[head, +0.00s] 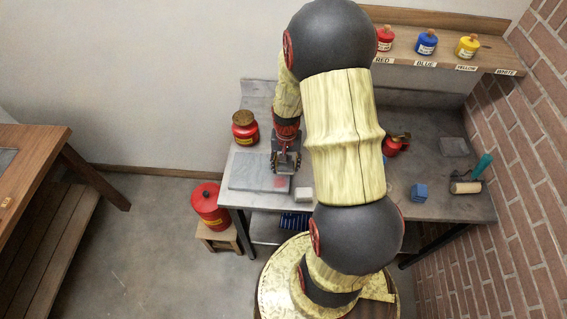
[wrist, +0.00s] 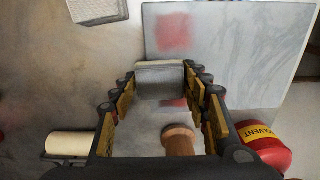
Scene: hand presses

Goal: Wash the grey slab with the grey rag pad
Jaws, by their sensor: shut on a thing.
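The grey slab (head: 248,173) lies flat on the left part of the grey bench and shows one pink-red patch near its right front corner. In the wrist view the slab (wrist: 240,45) fills the upper right, with the patch near its left side. My gripper (head: 284,162) points down at the slab's right part. In the wrist view my gripper (wrist: 160,78) is shut on the grey rag pad (wrist: 157,88), held between the fingertips. I cannot tell whether the pad touches the slab. A second reddish spot and a wooden knob show between the fingers.
A red solvent can (head: 245,131) stands behind the slab. A white block (head: 303,194) lies right of it. A shelf (head: 450,57) holds coloured pots.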

